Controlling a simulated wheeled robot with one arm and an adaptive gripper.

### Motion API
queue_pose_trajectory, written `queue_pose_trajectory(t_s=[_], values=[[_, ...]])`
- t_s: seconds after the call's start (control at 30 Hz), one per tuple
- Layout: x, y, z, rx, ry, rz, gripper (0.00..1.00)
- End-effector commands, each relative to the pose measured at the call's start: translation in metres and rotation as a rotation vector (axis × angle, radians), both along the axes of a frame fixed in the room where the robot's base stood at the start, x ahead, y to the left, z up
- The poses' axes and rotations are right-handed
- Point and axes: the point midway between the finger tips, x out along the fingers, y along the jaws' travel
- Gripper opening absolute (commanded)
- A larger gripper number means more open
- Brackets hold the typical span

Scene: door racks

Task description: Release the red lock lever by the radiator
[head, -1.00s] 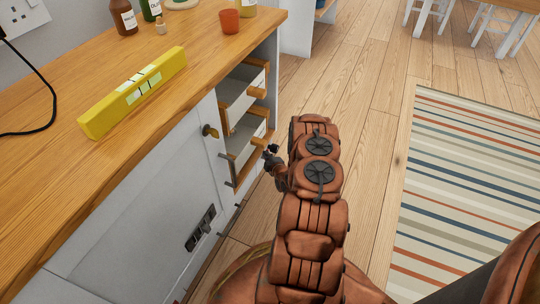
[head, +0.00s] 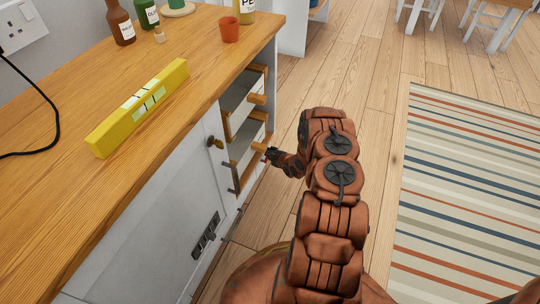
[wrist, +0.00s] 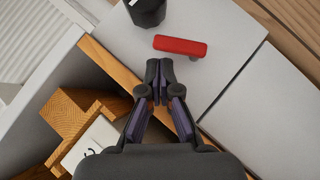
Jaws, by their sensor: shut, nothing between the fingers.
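The red lock lever (wrist: 180,46) is a short rounded bar on a pale grey panel in the wrist view. It lies just beyond and slightly right of my fingertips, apart from them. My gripper (wrist: 160,80) is shut and empty, with its fingertips together over the wooden edge of the panel. In the head view my gripper (head: 272,155) is beside the pulled-out drawers at the cabinet front, and the lever cannot be seen there. I cannot make out the radiator for sure in either view.
A dark round knob-like thing (wrist: 147,10) stands next to the lever. A yellow spirit level (head: 137,108), bottles and an orange cup (head: 229,30) are on the wooden worktop. Floor right of my arm is open, with a striped rug (head: 460,190).

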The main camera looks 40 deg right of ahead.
Motion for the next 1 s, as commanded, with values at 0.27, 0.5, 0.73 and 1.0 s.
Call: queue_pose_trajectory(t_s=[0.27,0.5,0.73,1.0], values=[[0.001,-0.001,0.013,-0.002,-0.003,0.0,0.0],[0.002,0.0,0.014,-0.003,-0.005,0.002,0.0],[0.0,0.0,0.016,-0.004,-0.007,0.005,0.0],[-0.022,0.002,0.025,0.0,0.001,0.0,0.0]])
